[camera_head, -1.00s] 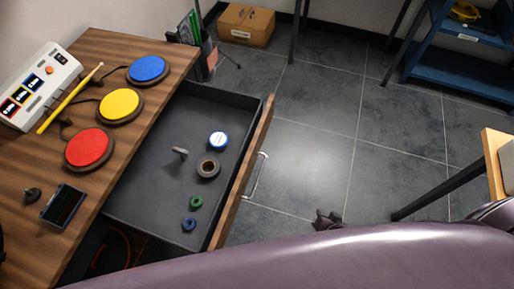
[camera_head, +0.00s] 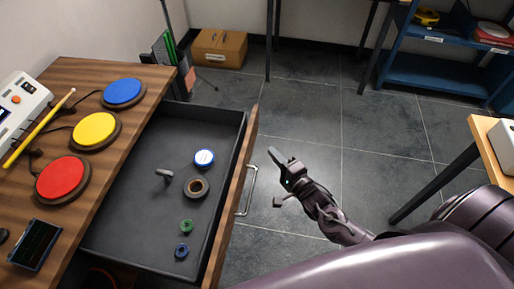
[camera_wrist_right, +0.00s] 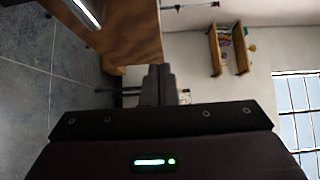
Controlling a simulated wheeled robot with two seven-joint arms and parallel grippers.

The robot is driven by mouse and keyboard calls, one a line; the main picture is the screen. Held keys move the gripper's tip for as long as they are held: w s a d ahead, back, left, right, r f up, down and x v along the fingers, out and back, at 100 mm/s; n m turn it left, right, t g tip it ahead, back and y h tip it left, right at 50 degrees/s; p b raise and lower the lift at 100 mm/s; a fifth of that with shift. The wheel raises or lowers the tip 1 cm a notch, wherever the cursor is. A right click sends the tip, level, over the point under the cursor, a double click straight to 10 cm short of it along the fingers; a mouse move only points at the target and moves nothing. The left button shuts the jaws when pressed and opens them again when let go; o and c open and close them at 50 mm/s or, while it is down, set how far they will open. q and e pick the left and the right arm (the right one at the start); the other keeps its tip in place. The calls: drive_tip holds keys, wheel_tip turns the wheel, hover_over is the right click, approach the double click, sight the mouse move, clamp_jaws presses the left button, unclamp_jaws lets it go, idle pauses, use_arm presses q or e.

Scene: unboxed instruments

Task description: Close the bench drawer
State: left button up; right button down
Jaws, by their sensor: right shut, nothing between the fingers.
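The bench drawer (camera_head: 247,128) is pulled far out of the wooden bench (camera_head: 148,80). Its wooden front carries a silver bar handle (camera_head: 250,190). Inside lie a white-and-blue round item (camera_head: 204,158), a brown-grey ring (camera_head: 205,187), a small grey piece (camera_head: 164,173), and a green (camera_head: 186,226) and a blue (camera_head: 181,251) small knob. My right gripper (camera_head: 279,172) is to the right of the drawer front, apart from the handle. Its fingers are together and empty, also in the right wrist view (camera_wrist_right: 160,85). My left gripper is out of view.
On the bench top are blue (camera_head: 123,91), yellow (camera_head: 96,129) and red (camera_head: 62,178) pads and a dark small screen (camera_head: 36,245). A cardboard box (camera_head: 219,47) stands by the back wall. A blue shelf (camera_head: 440,72) stands back right. The floor right of the drawer is clear.

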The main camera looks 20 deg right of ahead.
sight(250, 139)
drive_tip(key=w+a, duration=0.1)
drive_tip(key=w, duration=0.1)
drive_tip(key=w+a, duration=0.2)
drive_tip(key=shift+w, duration=0.15)
drive_tip(key=shift+w+a, duration=0.2)
drive_tip(key=shift+a, duration=0.2)
